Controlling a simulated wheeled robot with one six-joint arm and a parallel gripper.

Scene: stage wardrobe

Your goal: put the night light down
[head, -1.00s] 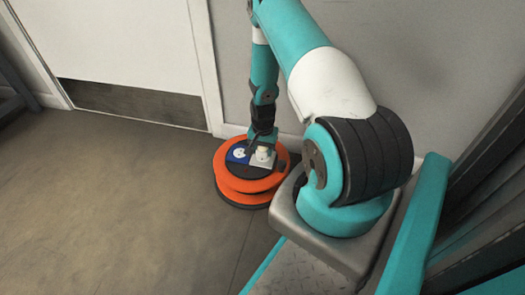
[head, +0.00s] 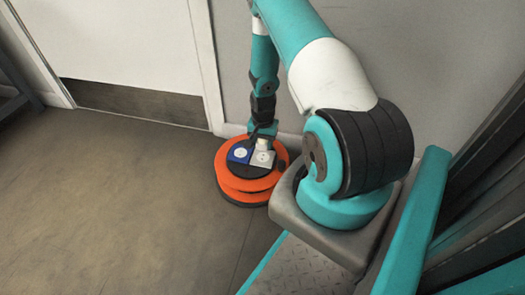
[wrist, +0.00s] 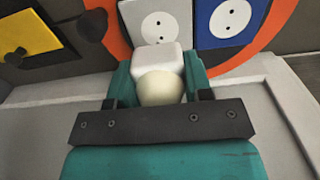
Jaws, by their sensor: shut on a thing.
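The night light is a small white block (wrist: 158,60) with a cream dome (wrist: 160,87). My gripper (wrist: 158,78) is shut on it, one teal finger on each side. In the head view my gripper (head: 263,132) holds the night light (head: 262,144) over the back part of a round orange base (head: 230,187). The block's far end overlaps the edge of a white socket plate (wrist: 166,22) in the wrist view. I cannot tell whether they touch. No plug pins show.
A blue socket plate (wrist: 228,22) sits beside the white one. A yellow plate (wrist: 18,35) and a dark knob (wrist: 92,25) are at the wrist view's left. The wall (head: 228,70) stands close behind; open floor (head: 120,200) lies left.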

